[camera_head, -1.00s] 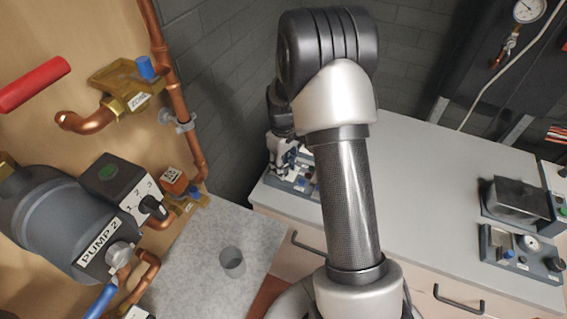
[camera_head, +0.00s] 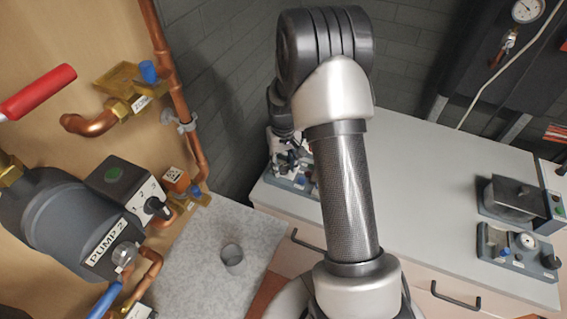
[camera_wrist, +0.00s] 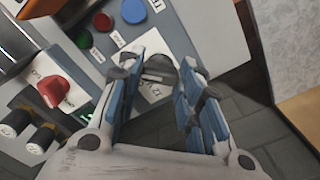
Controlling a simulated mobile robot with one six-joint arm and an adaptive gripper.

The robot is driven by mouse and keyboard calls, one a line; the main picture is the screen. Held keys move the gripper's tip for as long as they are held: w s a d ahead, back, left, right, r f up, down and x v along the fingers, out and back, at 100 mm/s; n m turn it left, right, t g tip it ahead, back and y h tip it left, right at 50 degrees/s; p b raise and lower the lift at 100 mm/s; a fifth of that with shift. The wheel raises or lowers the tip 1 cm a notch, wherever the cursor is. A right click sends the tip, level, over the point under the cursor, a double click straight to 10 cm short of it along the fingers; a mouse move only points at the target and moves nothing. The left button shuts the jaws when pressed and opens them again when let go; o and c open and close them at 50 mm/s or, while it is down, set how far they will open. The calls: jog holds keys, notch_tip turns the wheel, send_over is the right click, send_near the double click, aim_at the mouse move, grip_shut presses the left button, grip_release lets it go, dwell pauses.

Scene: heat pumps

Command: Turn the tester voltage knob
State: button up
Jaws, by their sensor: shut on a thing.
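In the wrist view, a dark grey knob (camera_wrist: 160,70) sits on a white scale plate at the edge of a grey panel (camera_wrist: 165,38). The scale's print is too small to read surely. My gripper (camera_wrist: 158,77), with blue finger pads, is around the knob, shut on it, one finger on each side. In the head view, my arm rises at the centre and bends down behind itself. My gripper is mostly hidden there, near a small blue-grey device (camera_head: 300,182) at the bench's left end.
Black terminals (camera_wrist: 40,140) stand at left. Pump 2 (camera_head: 60,225) and copper pipes are left. The middle of the bench (camera_head: 420,190) is clear.

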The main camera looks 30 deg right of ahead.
aim_at(284, 166)
jog(key=o, duration=1.1)
jog(key=shift+c, duration=0.2)
notch_tip(284, 166, up, 12)
dwell(0.3)
